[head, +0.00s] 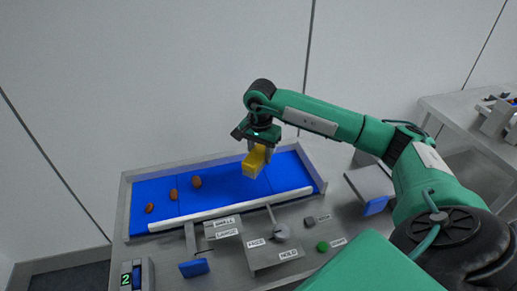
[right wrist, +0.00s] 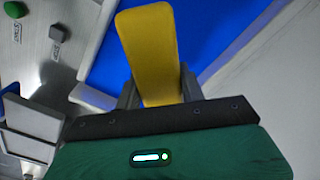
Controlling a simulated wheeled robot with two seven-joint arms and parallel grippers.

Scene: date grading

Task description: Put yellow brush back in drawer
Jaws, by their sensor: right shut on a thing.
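The yellow brush (head: 255,160) is held in my right gripper (head: 260,145), above the right part of the blue belt. In the right wrist view the yellow brush (right wrist: 149,48) stands out between the two dark fingers of the right gripper (right wrist: 158,92), which are shut on it. Its bristles cannot be made out clearly. No drawer can be made out for certain; a grey box with a blue front (head: 372,190) stands right of the belt. My left gripper is not in view.
The blue belt (head: 225,200) has raised rims and carries three brown dates (head: 173,195) on its left part. In front are labelled plates, a lever with a round knob (head: 281,232), a green button (head: 322,246) and a small blue-fronted part (head: 194,267). A side table (head: 460,112) stands far right.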

